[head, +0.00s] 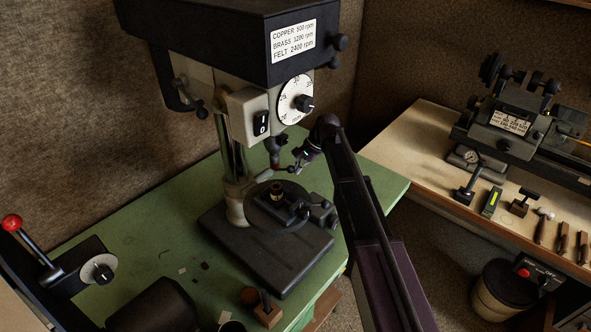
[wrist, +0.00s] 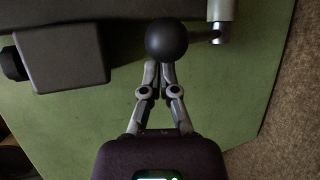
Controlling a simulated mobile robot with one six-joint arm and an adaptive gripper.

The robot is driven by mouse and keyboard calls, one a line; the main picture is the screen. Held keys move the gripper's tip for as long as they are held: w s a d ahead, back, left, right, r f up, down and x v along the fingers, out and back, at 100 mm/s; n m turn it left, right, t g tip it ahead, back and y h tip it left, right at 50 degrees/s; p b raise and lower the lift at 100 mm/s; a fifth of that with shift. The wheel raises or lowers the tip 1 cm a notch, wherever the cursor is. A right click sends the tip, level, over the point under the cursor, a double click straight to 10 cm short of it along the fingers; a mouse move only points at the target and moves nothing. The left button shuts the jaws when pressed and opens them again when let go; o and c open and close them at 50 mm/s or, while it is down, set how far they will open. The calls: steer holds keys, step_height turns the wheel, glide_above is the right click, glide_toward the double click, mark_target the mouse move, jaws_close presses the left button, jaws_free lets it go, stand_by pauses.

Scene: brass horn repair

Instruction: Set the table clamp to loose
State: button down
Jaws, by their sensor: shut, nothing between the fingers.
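The drill press stands on the green bench, with a round dark work table (head: 262,213) beside its bright column (head: 238,150). A pale collar (head: 236,208) grips the column at table height, and a short lever (head: 263,175) shows near it. I cannot tell the clamp's setting. My gripper (head: 295,166) reaches in from the right, above the round table and near the spindle. In the wrist view my gripper (wrist: 158,66) is shut and empty, its tips at a black ball knob (wrist: 167,40).
The press head (head: 225,40) overhangs, with a speed dial (head: 296,100) and switch (head: 262,122). A small vise (head: 300,208) sits on the round table. A red-knobbed lever (head: 12,223) stands at left. Green bench (head: 130,245) is mostly free on the left.

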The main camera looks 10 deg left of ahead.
steer(key=w+r+p, duration=0.5)
steer(key=r+p, duration=0.2)
steer(key=p, duration=0.1)
steer(key=shift+d+r, duration=0.3)
stand_by(0.6)
steer(key=shift+w, duration=0.1)
stand_by(0.4)
steer(key=s+d+f+n+t+h+b, duration=0.1)
steer(key=s+d+f+b, duration=0.3)
steer(key=s+d, duration=0.9)
steer(key=s+d+f+n+t+h+b, duration=0.1)
steer(key=s+d+f+n+h+b, duration=0.3)
steer(key=s+d, duration=1)
steer(key=d+f, duration=0.2)
steer(key=d, duration=0.4)
steer(key=shift+d+f+t+h, duration=0.25)
steer(key=shift+d+t+h, duration=0.05)
